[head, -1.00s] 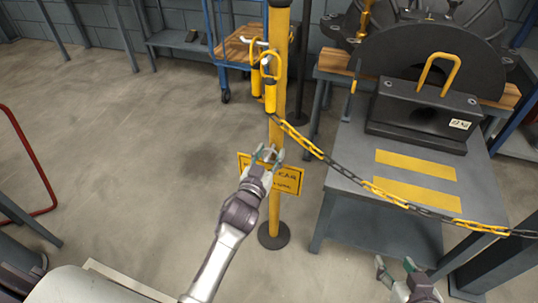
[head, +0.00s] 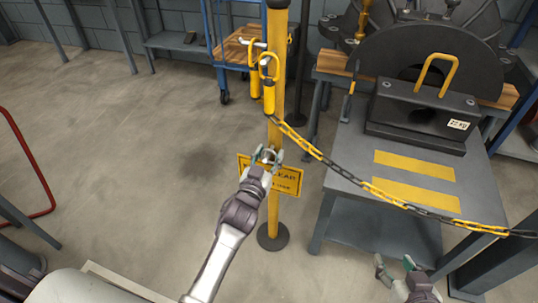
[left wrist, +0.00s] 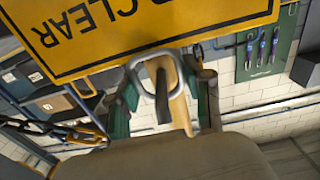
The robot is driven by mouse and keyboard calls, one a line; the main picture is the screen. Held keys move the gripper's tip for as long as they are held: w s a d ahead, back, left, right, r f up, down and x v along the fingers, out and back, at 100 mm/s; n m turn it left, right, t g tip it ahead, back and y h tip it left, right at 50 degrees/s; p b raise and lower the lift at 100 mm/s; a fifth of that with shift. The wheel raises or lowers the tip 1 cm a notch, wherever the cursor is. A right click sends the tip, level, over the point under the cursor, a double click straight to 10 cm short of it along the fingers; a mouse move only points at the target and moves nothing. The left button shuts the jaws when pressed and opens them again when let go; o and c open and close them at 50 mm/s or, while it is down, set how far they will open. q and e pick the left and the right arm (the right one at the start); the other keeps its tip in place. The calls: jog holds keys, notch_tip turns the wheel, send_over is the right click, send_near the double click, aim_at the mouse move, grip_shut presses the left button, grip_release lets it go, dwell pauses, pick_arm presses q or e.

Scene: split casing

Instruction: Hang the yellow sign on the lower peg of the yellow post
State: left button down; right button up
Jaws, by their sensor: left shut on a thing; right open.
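The yellow sign (head: 292,182) with black lettering is in front of the lower half of the yellow post (head: 277,120). My left gripper (head: 268,155) is shut on the sign's metal loop (left wrist: 135,78) at its edge. In the left wrist view the sign (left wrist: 150,25) fills the top, and a dark stub, perhaps the lower peg (left wrist: 162,97), shows inside the loop's outline. I cannot tell whether the loop is around it. In the head view the gripper hides that peg. My right gripper (head: 396,268) is open and empty at the bottom right.
A yellow-and-black chain (head: 315,150) runs from the post rightward across the grey table (head: 345,165). A black weight (head: 425,115) stands on the table. The floor left of the post is clear.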

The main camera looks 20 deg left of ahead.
pick_arm(q)
jog(key=shift+c, duration=2)
grip_release()
